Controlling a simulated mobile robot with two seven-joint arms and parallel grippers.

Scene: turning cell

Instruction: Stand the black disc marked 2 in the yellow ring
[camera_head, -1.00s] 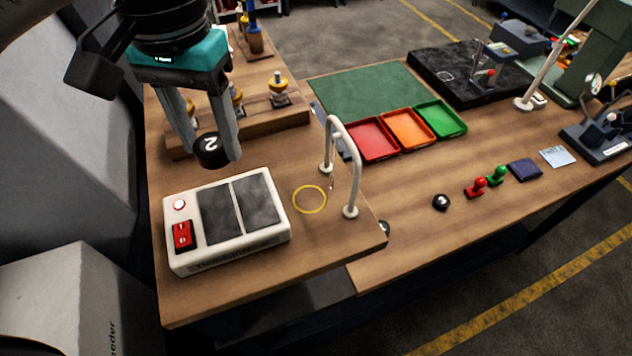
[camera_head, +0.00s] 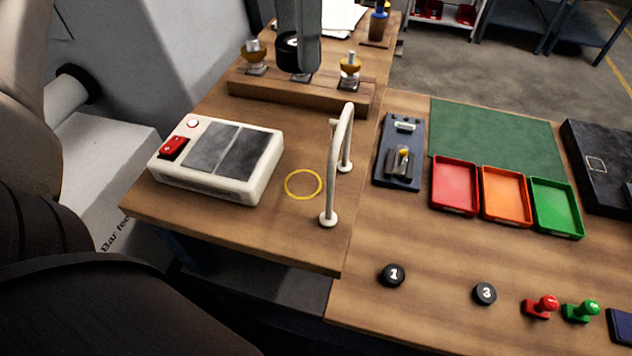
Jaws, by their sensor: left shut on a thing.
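The yellow ring (camera_head: 303,184) is a thin, empty outline on the wooden bench top, between the white box and the pale bent rail. My left gripper (camera_head: 298,56) is at the top of the head view, shut on a black disc (camera_head: 285,50). The disc is partly hidden behind a finger, and its number cannot be read now; earlier it showed a 2. The gripper appears beyond the ring, in front of or over the wooden block with brass-coloured fittings. My right gripper is not in view.
The white box (camera_head: 258,180) with dark pads stands left of the ring. The pale rail (camera_head: 335,165) rises close on its right. Black discs marked 1 (camera_head: 393,274) and 3 (camera_head: 485,293) lie on the lower-right table. Red (camera_head: 455,186), orange (camera_head: 505,195) and green trays (camera_head: 556,208) stand farther right.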

